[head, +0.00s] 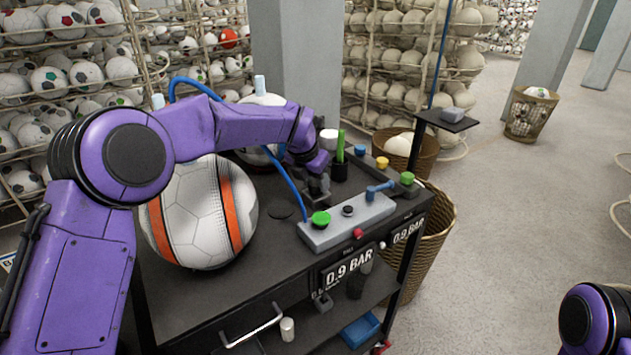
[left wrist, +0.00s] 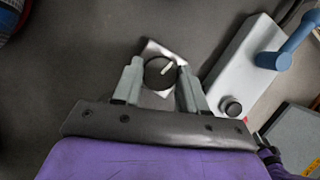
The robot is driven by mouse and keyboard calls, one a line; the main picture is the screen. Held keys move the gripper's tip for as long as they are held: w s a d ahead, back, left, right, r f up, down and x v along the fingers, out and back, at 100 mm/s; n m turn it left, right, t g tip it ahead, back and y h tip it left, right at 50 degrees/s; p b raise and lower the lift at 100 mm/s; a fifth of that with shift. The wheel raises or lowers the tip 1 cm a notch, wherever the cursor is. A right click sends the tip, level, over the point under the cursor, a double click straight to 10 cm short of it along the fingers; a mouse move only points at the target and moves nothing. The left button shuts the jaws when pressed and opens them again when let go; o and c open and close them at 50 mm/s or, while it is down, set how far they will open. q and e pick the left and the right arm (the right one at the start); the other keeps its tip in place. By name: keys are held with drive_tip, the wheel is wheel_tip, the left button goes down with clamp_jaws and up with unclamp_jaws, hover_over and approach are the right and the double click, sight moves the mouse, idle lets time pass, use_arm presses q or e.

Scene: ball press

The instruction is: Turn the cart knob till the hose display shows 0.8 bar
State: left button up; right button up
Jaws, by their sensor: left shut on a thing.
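The cart knob (left wrist: 159,73) is round and black with a white pointer mark, and it sits on a small light plate. In the left wrist view my left gripper (left wrist: 161,80) is shut on it, one grey finger on each side. In the head view my left gripper (head: 318,188) reaches down to the cart top and hides the knob. Two displays on the cart read 0.9 BAR: the larger front display (head: 349,269) and the smaller right display (head: 408,230). I cannot tell which is the hose one. My right gripper is out of view; only part of that arm shows.
A white and orange ball (head: 198,213) stands on the dark cart (head: 250,287) at left, under my arm.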

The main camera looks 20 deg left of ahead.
use_arm(q)
drive_tip(key=shift+f+n+y+b, duration=0.2)
drive_tip(key=shift+n+y+b, duration=0.2)
drive_tip(key=shift+n+b, duration=0.95)
drive_tip(key=shift+d+r+n+y+b, duration=0.15)
drive_tip(key=shift+n+y+b, duration=0.25)
drive_tip(key=shift+n+b, duration=0.4)
drive_tip(key=shift+n+y+b, duration=0.3)
drive_tip(key=shift+n+b, duration=0.15)
drive_tip(key=shift+n, duration=0.2)
drive_tip(key=shift+r, duration=0.1)
drive_tip(key=o, duration=1.1)
drive_tip(key=shift+c, duration=0.2)
drive_tip(key=shift+r, duration=0.1)
drive_tip(key=a+b+v, duration=0.1)
drive_tip(key=v, duration=0.9)
drive_tip(key=shift+s+d, duration=0.25)
drive_tip(key=shift+d, duration=0.2)
